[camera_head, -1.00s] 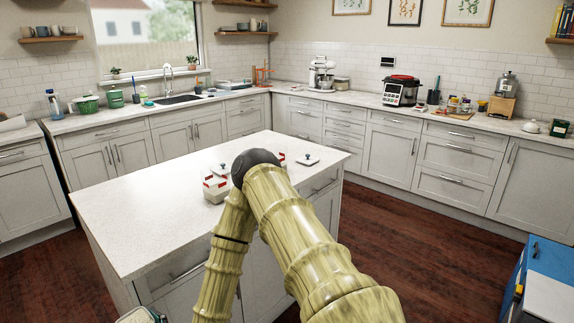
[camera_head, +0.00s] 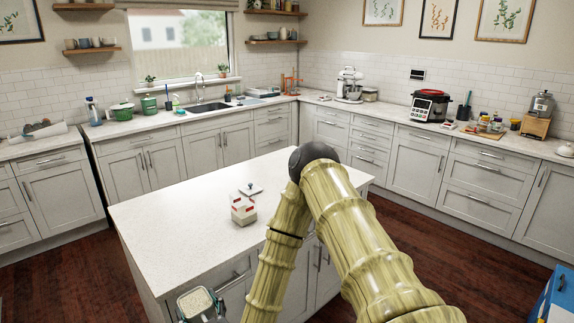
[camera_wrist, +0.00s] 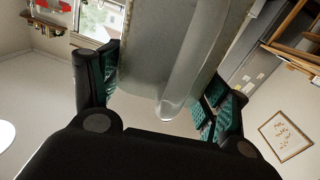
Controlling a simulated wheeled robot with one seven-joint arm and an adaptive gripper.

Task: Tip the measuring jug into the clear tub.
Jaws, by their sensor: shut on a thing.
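My gripper (camera_wrist: 165,75) is shut on the measuring jug (camera_wrist: 190,50), a grey see-through vessel between its teal-padded fingers in the wrist view. In the head view the jug (camera_head: 196,303) is at the bottom edge, in front of the island, roughly upright, with pale grainy contents near its rim. The clear tub (camera_head: 243,211), a small squarish box with red clips, stands on the island top, beyond and to the right of the jug. The jug is well apart from the tub. The tub's inside is too small to make out clearly.
A lid (camera_head: 251,190) with a dark knob lies on the island (camera_head: 170,225) just behind the tub. The island's left part is bare. My arm covers its right part. Counters (camera_head: 150,127) with appliances line the walls. A blue cabinet (camera_head: 560,295) stands at lower right.

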